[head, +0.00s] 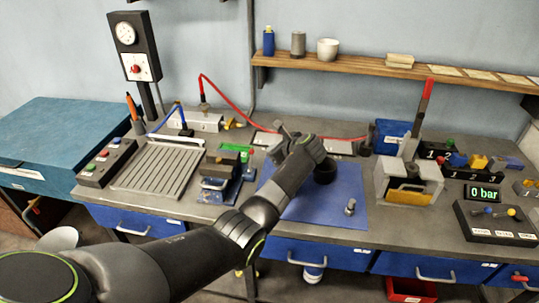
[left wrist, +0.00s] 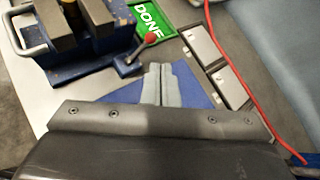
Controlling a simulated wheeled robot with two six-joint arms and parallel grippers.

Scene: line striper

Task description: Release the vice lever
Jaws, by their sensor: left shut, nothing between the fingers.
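The vice (head: 222,180), with a blue base and grey jaws, stands on the bench left of the blue mat. It also shows at the top left of the left wrist view (left wrist: 88,50). Its short dark lever with a red ball knob (left wrist: 151,38) sticks out beside the base in that view. My left gripper (left wrist: 160,72) is shut and empty, its fingertips apart from the lever, lower in that view. In the head view my left gripper (head: 279,131) is right of the vice, partly hidden by my arm. My right gripper is not in view.
A green DONE panel (left wrist: 178,14) lies behind the vice. A red hose (left wrist: 240,80) runs along the back. A ribbed plate (head: 158,175) is left of the vice. A press with a red-handled lever (head: 426,105) stands right of the blue mat (head: 325,207).

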